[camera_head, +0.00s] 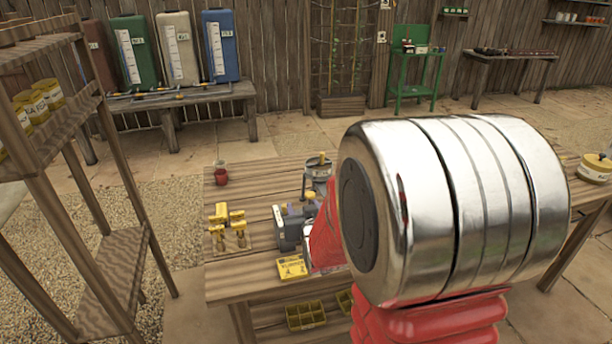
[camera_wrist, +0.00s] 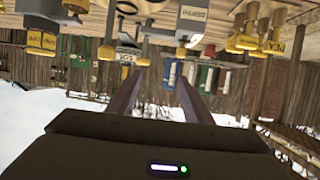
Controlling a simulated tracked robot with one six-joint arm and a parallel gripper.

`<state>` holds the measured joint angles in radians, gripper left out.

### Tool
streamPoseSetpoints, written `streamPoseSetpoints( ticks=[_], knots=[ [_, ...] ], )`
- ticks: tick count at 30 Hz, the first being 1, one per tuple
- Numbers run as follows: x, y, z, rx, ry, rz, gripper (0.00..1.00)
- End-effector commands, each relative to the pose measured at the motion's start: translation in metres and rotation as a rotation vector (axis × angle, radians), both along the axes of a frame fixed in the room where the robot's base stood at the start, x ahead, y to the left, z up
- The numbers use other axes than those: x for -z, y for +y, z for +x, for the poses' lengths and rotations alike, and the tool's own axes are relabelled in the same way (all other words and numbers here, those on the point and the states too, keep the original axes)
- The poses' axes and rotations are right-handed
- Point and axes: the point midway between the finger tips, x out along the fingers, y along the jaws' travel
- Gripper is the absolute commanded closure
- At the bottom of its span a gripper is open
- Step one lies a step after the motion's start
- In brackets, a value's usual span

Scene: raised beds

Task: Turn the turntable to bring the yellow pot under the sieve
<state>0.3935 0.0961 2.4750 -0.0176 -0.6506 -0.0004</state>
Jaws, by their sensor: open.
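My gripper (camera_wrist: 153,82) is open in the wrist view, with two dark fingers apart and nothing seen between them. This view is upside down. My large metal and red arm hides my gripper and much of the bench in the head view. I cannot make out the turntable, yellow pot or sieve for certain. A metal vessel with a yellow knob (camera_head: 318,174) stands on the bench beside my arm. Yellow-ended objects (camera_wrist: 41,41) hang inverted at the wrist view's upper left, and more yellow parts (camera_wrist: 243,37) show at its upper right.
The wooden bench (camera_head: 260,180) carries a red cup (camera_head: 220,174), yellow fittings (camera_head: 229,226), a grey device (camera_head: 286,231) and a yellow box (camera_head: 292,267). A yellow compartment tray (camera_head: 305,315) sits below. A wooden shelf (camera_head: 120,270) stands left; paved floor lies behind the bench.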

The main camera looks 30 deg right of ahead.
Motion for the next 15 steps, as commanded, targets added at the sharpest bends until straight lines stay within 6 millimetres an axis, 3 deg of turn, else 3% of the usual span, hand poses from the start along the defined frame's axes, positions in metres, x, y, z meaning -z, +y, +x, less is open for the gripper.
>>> streamPoseSetpoints(
  ticks=[6,15],
  knots=[
    [0.023,-0.045,0.0,0.066,-0.114,-0.047,0.54],
    [0.045,-0.092,-0.019,0.145,-0.267,-0.121,0.54]
  ],
)
